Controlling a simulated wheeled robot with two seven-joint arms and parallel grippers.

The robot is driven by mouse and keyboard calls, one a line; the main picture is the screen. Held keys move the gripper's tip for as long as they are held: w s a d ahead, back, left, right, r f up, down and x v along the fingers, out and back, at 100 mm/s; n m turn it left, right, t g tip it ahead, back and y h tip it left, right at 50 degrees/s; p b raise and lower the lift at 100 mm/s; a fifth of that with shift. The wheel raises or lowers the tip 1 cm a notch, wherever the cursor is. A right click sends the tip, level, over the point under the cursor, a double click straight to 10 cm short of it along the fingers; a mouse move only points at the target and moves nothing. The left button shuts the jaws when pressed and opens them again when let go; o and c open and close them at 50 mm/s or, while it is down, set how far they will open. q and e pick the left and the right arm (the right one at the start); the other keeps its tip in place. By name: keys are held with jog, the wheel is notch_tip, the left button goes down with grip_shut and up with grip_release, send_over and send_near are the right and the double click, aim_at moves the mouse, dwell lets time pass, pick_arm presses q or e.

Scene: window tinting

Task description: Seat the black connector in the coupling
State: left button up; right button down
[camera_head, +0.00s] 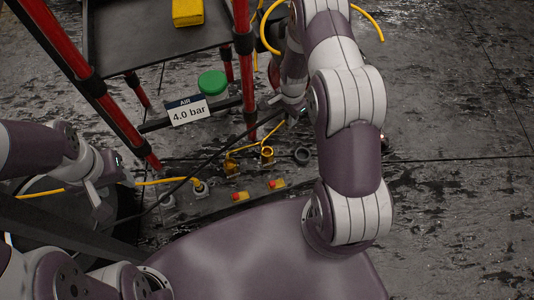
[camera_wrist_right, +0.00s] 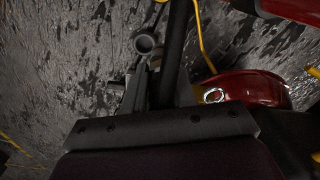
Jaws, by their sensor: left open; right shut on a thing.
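My right gripper (camera_head: 287,108) is shut at the upper middle of the head view, above the floor fittings. A thin black hose (camera_head: 205,163) runs from it down to the left. In the right wrist view a thick dark tube (camera_wrist_right: 176,55) passes by the jaws (camera_wrist_right: 150,95). The black connector itself is hidden or too dark to make out. A dark ring-shaped coupling (camera_head: 302,156) lies right of the brass fittings (camera_head: 267,153). A grey ring fitting (camera_wrist_right: 145,44) shows beyond the jaws in the wrist view. My left gripper (camera_head: 98,204) is open and empty at the left.
A red-legged stand (camera_head: 128,132) carries a black tray (camera_head: 150,45) with a yellow block (camera_head: 187,12). A "4.0 bar" sign (camera_head: 188,111) and green knob (camera_head: 212,83) are beside it. Yellow hoses (camera_head: 160,182) cross the floor.

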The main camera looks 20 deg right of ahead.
jog(key=s+a+f+n, duration=0.2)
jog(key=s+a+n, duration=0.15)
jog(key=s, duration=0.85)
jog(key=shift+n, duration=0.75)
jog(key=w+a+f+b, duration=0.1)
jog(key=w+f+b, duration=0.2)
jog(key=w, duration=0.1)
jog(key=w+a+f+b, duration=0.1)
jog(key=w+f+b, duration=0.2)
jog(key=f, duration=0.1)
jog(key=w+a+f+b, duration=0.2)
jog(key=w+f+b, duration=0.1)
jog(key=w+f, duration=0.1)
jog(key=shift+w+f, duration=0.25)
jog(key=shift+w, duration=0.05)
jog(key=shift+r, duration=0.2)
jog(key=shift+f, duration=0.2)
jog(key=c, duration=0.9)
grip_release()
jog(key=shift+c, duration=0.2)
